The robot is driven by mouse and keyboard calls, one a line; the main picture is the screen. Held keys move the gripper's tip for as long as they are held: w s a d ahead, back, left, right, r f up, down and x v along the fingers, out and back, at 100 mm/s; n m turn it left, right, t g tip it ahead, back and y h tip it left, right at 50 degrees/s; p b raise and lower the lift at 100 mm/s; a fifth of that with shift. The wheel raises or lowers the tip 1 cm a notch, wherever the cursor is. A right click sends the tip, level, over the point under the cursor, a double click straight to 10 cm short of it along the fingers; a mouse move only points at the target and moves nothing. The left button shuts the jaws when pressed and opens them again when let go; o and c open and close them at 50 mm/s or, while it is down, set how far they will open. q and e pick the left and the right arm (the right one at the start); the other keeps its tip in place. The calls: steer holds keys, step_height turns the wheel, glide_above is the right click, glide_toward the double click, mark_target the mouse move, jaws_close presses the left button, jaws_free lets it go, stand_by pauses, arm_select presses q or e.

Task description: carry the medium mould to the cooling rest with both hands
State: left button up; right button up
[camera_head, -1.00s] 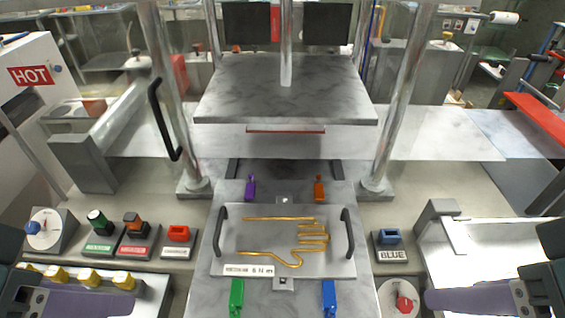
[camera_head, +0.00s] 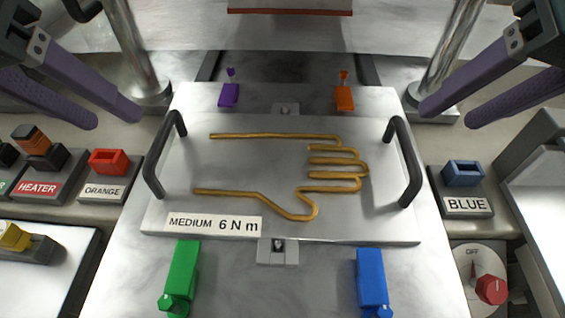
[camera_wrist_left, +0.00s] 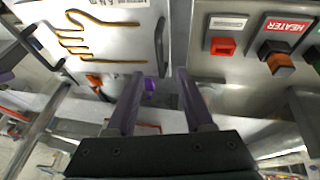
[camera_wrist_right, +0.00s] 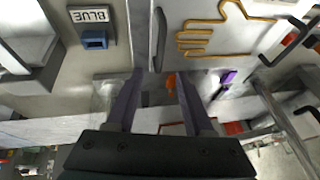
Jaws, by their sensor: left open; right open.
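The medium mould (camera_head: 270,210), a flat grey plate with a gold hand outline and a "MEDIUM 6 N m" label, lies on a pale bed in the head view. It has a dark left handle (camera_head: 152,170) and a dark right handle (camera_head: 401,165). My left gripper (camera_head: 110,120) is open and empty, up and left of the left handle, apart from it. My right gripper (camera_head: 450,116) is open and empty, up and right of the right handle, apart from it. Each wrist view shows the near handle beyond the fingers: left (camera_wrist_left: 160,40), right (camera_wrist_right: 160,40). I cannot identify the cooling rest.
Purple (camera_head: 229,95), orange (camera_head: 344,98), green (camera_head: 182,270) and blue (camera_head: 371,275) clamps stand around the mould. Steel posts (camera_head: 130,60) rise behind. Control boxes, including an orange socket (camera_head: 109,162) and a blue socket (camera_head: 463,173), and a red-knobbed dial (camera_head: 490,290) flank the bed.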

mark_target(156, 141)
arm_select(q)
steer(key=shift+f, duration=0.1)
arm_select(e)
steer(key=shift+f, duration=0.1)
arm_select(q)
steer(key=x, duration=0.9)
steer(key=shift+w+d+f, duration=0.1)
steer(key=shift+w+f, duration=0.1)
steer(key=shift+f, duration=0.1)
arm_select(e)
steer(key=x, duration=0.9)
steer(key=shift+w+a+f, duration=0.1)
steer(key=shift+w+f, duration=0.1)
steer(key=shift+f, duration=0.1)
arm_select(q)
steer(key=shift+c, duration=0.2)
arm_select(e)
steer(key=shift+c, duration=0.2)
arm_select(q)
jaws_close()
arm_select(e)
jaws_close()
arm_select(q)
steer(key=shift+r, duration=0.1)
arm_select(e)
steer(key=shift+r, duration=0.1)
arm_select(q)
steer(key=shift+r, duration=0.1)
arm_select(e)
steer(key=shift+r, duration=0.1)
